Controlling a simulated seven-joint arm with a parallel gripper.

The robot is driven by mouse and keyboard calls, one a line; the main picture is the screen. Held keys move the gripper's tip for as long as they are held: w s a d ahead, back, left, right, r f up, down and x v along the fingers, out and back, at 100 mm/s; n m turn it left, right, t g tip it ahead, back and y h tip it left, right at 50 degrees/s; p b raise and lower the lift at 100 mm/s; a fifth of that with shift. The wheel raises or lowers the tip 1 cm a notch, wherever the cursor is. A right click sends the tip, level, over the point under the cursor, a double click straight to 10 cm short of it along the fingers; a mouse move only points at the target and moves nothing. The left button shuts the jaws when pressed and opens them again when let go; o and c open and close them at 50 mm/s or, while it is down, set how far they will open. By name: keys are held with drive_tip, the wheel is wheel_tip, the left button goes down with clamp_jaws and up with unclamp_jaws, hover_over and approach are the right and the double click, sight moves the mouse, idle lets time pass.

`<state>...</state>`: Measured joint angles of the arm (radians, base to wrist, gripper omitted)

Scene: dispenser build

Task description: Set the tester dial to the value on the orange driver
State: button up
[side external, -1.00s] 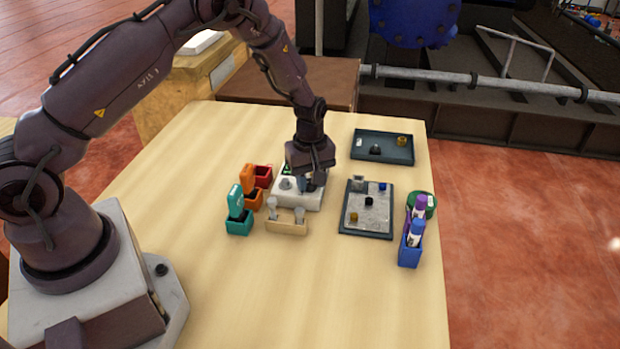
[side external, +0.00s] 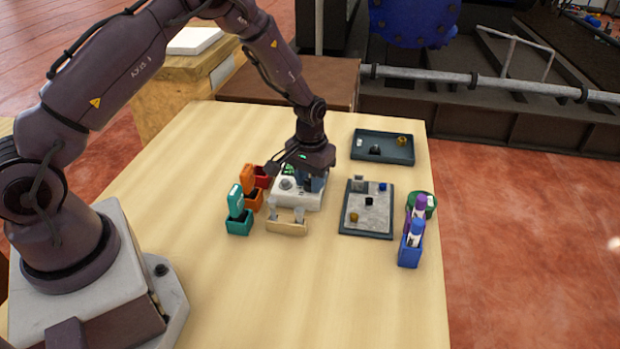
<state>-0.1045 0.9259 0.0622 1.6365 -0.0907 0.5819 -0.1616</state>
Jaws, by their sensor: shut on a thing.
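The white tester (side external: 296,196) stands near the middle of the table, with a round grey feature on its left top and a small green display partly behind my gripper. My gripper (side external: 314,182) points down over the tester's right part. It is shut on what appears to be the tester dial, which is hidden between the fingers. The orange driver (side external: 247,177) stands upright in an orange holder left of the tester. Its value is too small to read from here.
A teal driver (side external: 235,199) and a red holder (side external: 262,171) flank the orange one. A wooden rack (side external: 287,228) stands in front of the tester. A parts board (side external: 367,225), a dark tray (side external: 365,155) and a blue pen holder (side external: 410,253) are to the right. The front table is clear.

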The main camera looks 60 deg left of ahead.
sight(299, 195)
drive_tip(key=shift+m, duration=2.2)
drive_tip(key=o, duration=0.6)
drive_tip(key=shift+o, duration=0.2)
wheel_tip(299, 195, up, 13)
drive_tip(key=s+d+r+t, duration=0.2)
drive_tip(key=s+d+r, duration=0.1)
drive_tip(key=s+r, duration=0.6)
drive_tip(key=s+d+r+t, duration=0.3)
drive_tip(key=s+r, duration=0.6)
drive_tip(key=s, duration=0.6)
drive_tip(key=shift+d+t, duration=0.3)
